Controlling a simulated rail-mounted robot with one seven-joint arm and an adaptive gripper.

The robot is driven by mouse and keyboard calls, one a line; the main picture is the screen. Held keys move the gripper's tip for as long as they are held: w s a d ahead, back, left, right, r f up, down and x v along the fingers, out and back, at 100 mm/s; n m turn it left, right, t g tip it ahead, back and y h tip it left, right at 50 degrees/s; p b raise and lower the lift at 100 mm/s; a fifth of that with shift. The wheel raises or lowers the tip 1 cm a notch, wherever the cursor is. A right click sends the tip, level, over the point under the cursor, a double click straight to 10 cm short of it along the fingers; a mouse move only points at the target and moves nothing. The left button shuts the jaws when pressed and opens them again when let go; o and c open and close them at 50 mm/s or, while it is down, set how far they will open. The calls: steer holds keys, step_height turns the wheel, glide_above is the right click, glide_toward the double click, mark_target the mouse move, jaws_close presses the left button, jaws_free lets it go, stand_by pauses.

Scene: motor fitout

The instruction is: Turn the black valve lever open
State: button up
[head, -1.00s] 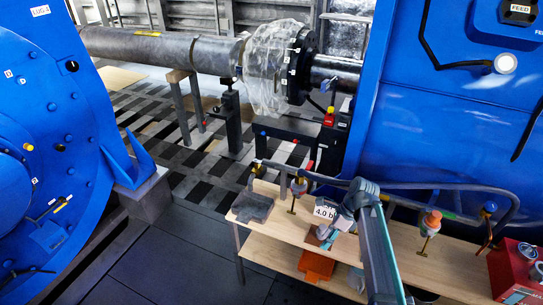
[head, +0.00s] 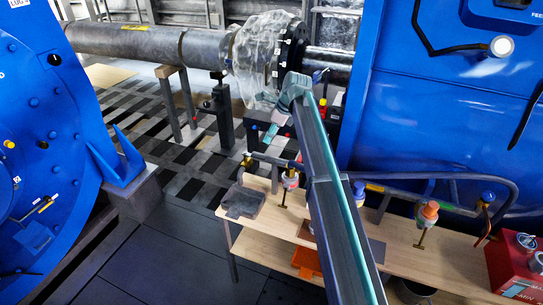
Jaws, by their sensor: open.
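I cannot clearly make out a black valve lever. A grey pipe (head: 453,177) with several valve fittings runs along the back of a wooden bench. A brass fitting (head: 247,160) is at its left end, and a grey and orange one (head: 290,181) stands close to its right. Another orange-topped valve (head: 427,214) is farther right. My gripper (head: 264,134) is open and appears empty, in the picture just above the left part of the pipe. My arm hides the pipe's middle and part of the bench.
The wooden bench (head: 262,228) holds a dark grey cloth-like item (head: 242,202) at left and a red box (head: 515,265) at right. An orange item (head: 306,260) is below its top. Large blue housings (head: 455,110) flank the area, with a wrapped shaft (head: 258,60) behind.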

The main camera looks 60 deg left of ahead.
mark_target(259, 156)
steer(key=p+x, duration=0.3)
steer(key=x, duration=0.7)
steer(key=shift+s+a+f+p, duration=0.2)
steer(key=shift+f+p, duration=0.1)
steer(key=shift+c, duration=0.2)
jaws_close()
